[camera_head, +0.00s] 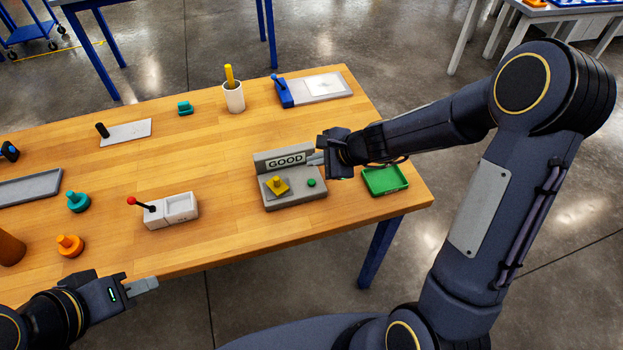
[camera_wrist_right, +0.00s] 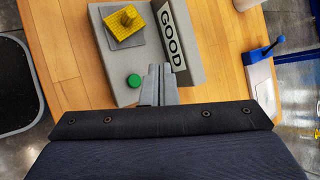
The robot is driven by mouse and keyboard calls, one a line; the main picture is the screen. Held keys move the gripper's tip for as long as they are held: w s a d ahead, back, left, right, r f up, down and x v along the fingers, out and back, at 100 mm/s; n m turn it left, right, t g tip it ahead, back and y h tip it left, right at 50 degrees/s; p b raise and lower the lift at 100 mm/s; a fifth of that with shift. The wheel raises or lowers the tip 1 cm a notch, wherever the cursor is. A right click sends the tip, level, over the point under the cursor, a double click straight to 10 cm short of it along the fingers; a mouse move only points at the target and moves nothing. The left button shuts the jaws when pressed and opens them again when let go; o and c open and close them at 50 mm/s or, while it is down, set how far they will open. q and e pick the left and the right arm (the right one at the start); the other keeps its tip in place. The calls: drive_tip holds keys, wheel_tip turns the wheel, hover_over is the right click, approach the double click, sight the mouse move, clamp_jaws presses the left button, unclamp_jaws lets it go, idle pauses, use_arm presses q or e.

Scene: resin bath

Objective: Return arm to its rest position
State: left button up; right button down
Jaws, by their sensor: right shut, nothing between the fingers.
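My right gripper (camera_head: 316,159) is shut and empty. In the head view it hangs over the right end of the grey test station, close to its upright GOOD sign (camera_head: 285,161). In the right wrist view its fingers (camera_wrist_right: 158,84) lie together between the green button (camera_wrist_right: 134,80) and the sign (camera_wrist_right: 172,40). I cannot tell whether they touch the station. A yellow piece (camera_head: 278,186) sits on the station's left part; it also shows in the right wrist view (camera_wrist_right: 125,21). My left gripper (camera_head: 146,285) is off the table's front edge, and its jaw opening is unclear.
A green tray (camera_head: 385,180) stands right of the station, under my right forearm. A white box with a red-knobbed lever (camera_head: 170,211) stands to the left. A white cup with a yellow stick (camera_head: 233,96) and a blue-handled device (camera_head: 310,88) stand behind. Bare wood lies between them.

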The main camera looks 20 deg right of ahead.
idle(0.5)
drive_tip(key=s+r+n+y, duration=0.1)
drive_tip(key=s+r+n, duration=0.9)
drive_tip(key=s+r, duration=0.3)
drive_tip(key=s+d+n+h, duration=0.1)
drive_tip(key=s+d+n, duration=0.1)
drive_tip(key=s, duration=0.5)
drive_tip(key=s+d+f+n+g+h, duration=0.1)
drive_tip(key=s+d+n+h, duration=0.1)
drive_tip(key=s, duration=0.5)
drive_tip(key=d+n, duration=0.1)
drive_tip(key=n, duration=0.1)
drive_tip(key=shift+s+f+n+h, duration=0.15)
drive_tip(key=shift+f+n+h, duration=0.05)
drive_tip(key=shift+n+h, duration=0.1)
